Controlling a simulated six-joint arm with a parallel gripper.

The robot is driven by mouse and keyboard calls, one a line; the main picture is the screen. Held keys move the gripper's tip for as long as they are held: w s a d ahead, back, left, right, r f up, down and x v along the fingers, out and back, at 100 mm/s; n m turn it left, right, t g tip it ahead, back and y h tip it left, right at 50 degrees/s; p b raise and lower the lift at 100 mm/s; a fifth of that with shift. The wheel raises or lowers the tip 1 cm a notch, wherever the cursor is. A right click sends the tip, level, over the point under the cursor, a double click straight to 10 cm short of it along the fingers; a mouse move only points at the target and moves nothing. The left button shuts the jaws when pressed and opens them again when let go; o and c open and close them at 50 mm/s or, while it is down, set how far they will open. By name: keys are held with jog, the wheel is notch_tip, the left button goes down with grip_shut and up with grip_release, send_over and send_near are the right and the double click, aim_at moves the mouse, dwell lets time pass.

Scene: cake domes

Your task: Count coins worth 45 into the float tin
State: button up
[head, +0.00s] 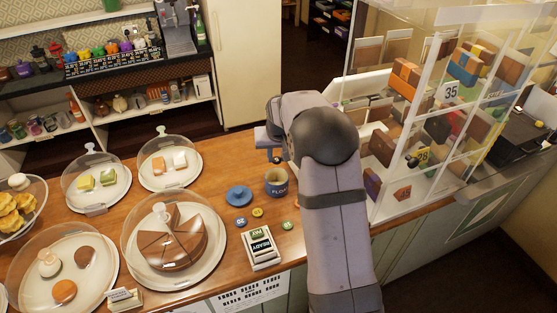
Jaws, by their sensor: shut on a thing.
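The float tin (277,189) is a tan, open-topped tin with dark lettering that begins "FLO". It stands on the wooden counter just left of my arm. A blue knobbed lid (239,196) lies to its left. A blue disc-like coin (240,222), a yellow one (257,212) and a green one (288,225) lie apart in front of the tin; their figures are too small to read surely. My gripper (277,158) is above and behind the tin's mouth, partly hidden by my arm. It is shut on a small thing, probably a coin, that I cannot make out.
A small white device marked "READY" (262,252) stands at the counter's front edge. Glass-domed cake plates, including a chocolate cake (171,240), fill the left. A glass display case (415,130) stands close on the right. Bare counter (215,165) lies left of the tin.

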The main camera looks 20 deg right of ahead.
aim_at(277, 162)
jog(key=shift+f, duration=0.15)
jog(key=shift+f+b, duration=2.3)
jog(key=shift+f, duration=0.75)
jog(key=o, duration=1.1)
jog(key=shift+r, duration=0.2)
jog(key=shift+r+p, duration=1.15)
jog(key=shift+r, duration=0.25)
